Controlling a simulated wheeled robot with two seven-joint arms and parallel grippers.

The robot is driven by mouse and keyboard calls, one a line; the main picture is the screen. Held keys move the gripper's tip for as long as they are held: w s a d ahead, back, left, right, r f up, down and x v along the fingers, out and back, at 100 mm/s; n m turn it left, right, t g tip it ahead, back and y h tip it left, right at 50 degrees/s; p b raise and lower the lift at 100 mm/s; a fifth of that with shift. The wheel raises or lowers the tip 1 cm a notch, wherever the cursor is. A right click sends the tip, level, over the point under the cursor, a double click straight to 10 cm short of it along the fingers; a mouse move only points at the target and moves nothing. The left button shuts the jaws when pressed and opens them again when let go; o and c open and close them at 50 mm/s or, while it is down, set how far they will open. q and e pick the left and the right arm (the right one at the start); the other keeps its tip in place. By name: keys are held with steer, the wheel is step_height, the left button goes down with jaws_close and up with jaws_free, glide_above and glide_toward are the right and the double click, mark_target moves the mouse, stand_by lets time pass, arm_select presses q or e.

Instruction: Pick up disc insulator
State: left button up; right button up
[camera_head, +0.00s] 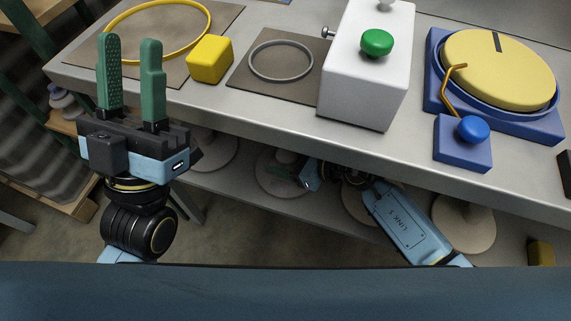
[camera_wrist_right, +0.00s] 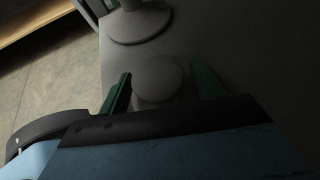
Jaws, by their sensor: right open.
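My right arm reaches under the tabletop to the lower shelf. My right gripper (camera_head: 293,172) is partly hidden there, above a pale disc insulator (camera_head: 268,183). In the right wrist view, that insulator's rounded cap (camera_wrist_right: 160,82) sits between the open green fingers of my right gripper (camera_wrist_right: 160,85); contact cannot be told in the dark. Another disc insulator (camera_wrist_right: 138,24) stands beyond it. More pale discs lie on the shelf, one to the left (camera_head: 212,152) and one to the right (camera_head: 463,222). My left gripper (camera_head: 130,48) is open and empty, fingers up, left of the table.
The tabletop (camera_head: 270,107) overhangs the shelf and my right arm. It carries a yellow ring (camera_head: 207,40), a yellow cube (camera_head: 210,60), a grey ring (camera_head: 281,78), a white box (camera_head: 360,95) with a green knob, and a blue-and-yellow turntable (camera_head: 500,70). A pallet stands at left.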

jaws_close()
steer(key=shift+w+r, duration=0.1)
steer(key=shift+r, duration=0.1)
stand_by(0.4)
steer(key=shift+r, duration=0.1)
